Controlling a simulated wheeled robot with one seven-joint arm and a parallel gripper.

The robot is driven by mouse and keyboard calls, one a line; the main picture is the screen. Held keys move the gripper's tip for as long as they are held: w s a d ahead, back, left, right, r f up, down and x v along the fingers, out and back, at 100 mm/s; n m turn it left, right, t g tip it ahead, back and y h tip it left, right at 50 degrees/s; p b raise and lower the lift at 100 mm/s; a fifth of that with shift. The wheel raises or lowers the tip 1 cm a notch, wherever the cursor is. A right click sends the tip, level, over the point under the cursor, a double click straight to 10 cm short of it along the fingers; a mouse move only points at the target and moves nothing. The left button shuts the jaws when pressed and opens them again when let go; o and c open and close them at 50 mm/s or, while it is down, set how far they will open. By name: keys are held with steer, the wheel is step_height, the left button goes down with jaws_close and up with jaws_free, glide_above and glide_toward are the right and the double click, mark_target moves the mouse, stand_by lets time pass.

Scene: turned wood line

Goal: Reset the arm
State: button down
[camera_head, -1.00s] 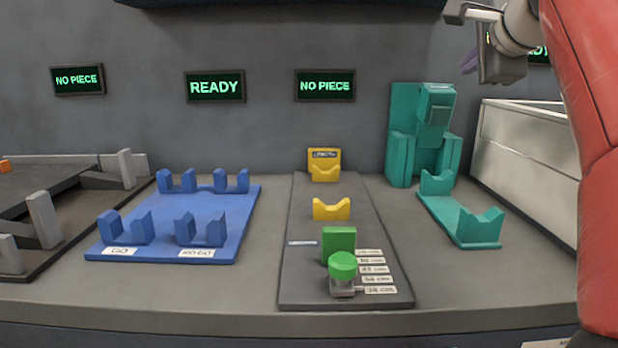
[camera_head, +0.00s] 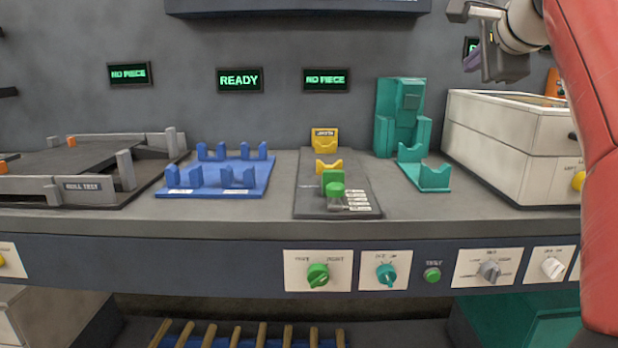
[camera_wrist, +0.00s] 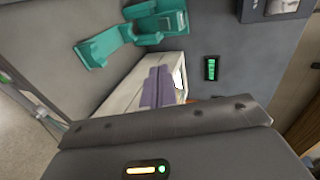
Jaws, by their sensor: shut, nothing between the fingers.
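My gripper (camera_head: 472,60) is at the upper right of the head view, raised above the bench near the wall, with its purple fingers shut and empty. In the wrist view the purple fingers (camera_wrist: 158,87) lie together, with the pale box behind them. My red arm fills the right edge of the head view. The gripper touches nothing that I can see.
On the bench (camera_head: 250,218) stand a blue cradle (camera_head: 213,190), a grey fixture with yellow rests (camera_head: 326,167) and green block, a teal stand (camera_head: 400,115) and a white box (camera_head: 515,140). Knobs (camera_head: 317,275) line the front panel; wooden rods (camera_head: 235,335) lie below.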

steer(key=s+a+f+n+g, duration=0.2)
steer(key=s+a+f+n, duration=0.2)
steer(key=f, duration=1)
steer(key=s+a+f+n+g, duration=0.3)
steer(key=s+f+n, duration=0.5)
steer(key=s+f, duration=0.5)
steer(key=s+a+f+n+g, duration=0.3)
steer(key=s+f+n, duration=0.3)
steer(key=f, duration=1)
steer(key=s+a, duration=0.1)
steer(key=s, duration=0.2)
steer(key=shift+s+a+f, duration=0.15)
steer(key=shift+s+a, duration=0.1)
steer(key=shift+a, duration=0.05)
steer(key=shift+a+n, duration=0.15)
steer(key=shift+n, duration=0.15)
